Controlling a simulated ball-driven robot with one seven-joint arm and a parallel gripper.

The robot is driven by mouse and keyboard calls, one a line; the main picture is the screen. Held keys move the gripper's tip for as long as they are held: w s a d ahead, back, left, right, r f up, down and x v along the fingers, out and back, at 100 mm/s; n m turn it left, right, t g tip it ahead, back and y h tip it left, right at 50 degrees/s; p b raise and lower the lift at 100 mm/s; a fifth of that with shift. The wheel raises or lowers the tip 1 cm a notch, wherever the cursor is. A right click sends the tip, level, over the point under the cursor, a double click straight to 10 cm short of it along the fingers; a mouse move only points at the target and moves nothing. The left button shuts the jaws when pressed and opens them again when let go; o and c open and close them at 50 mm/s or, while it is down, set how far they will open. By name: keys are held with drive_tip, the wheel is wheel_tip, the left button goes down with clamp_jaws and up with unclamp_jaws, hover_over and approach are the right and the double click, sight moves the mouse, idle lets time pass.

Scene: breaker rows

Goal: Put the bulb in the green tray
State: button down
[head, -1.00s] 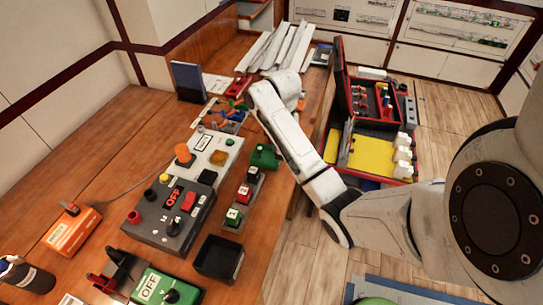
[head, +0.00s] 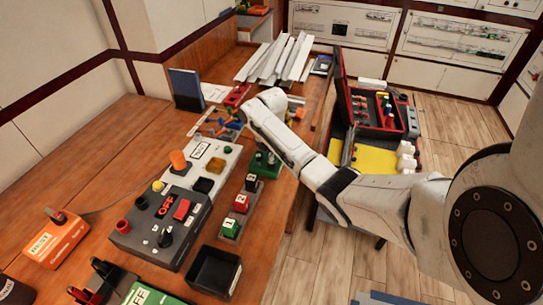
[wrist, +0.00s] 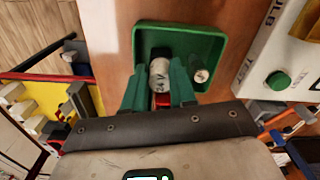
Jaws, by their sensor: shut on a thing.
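The green tray (wrist: 215,47) lies on the wooden bench below my gripper in the wrist view; in the head view (head: 262,166) it is partly hidden by my arm. My gripper (wrist: 158,92) has its green fingers over the tray's near edge. They are shut on a small pale, silvery piece with a dark end, which looks like the bulb (wrist: 159,72). The bulb appears over the tray floor; whether it touches cannot be told. A small round whitish thing (wrist: 201,76) shows at the tray's right side. The fingers are hidden in the head view.
A grey test panel (head: 204,165) with an orange knob stands left of the tray, close beside it. A strip of numbered blocks (head: 240,202) and a black bin (head: 214,271) are nearer. A red toolbox (head: 376,122) stands right of the bench.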

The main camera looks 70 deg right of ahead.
sight(271, 156)
drive_tip(key=shift+f, duration=0.35)
drive_tip(key=c, duration=0.9)
unclamp_jaws()
wheel_tip(271, 156, up, 12)
drive_tip(key=shift+r+p, duration=0.2)
drive_tip(key=shift+p, duration=0.55)
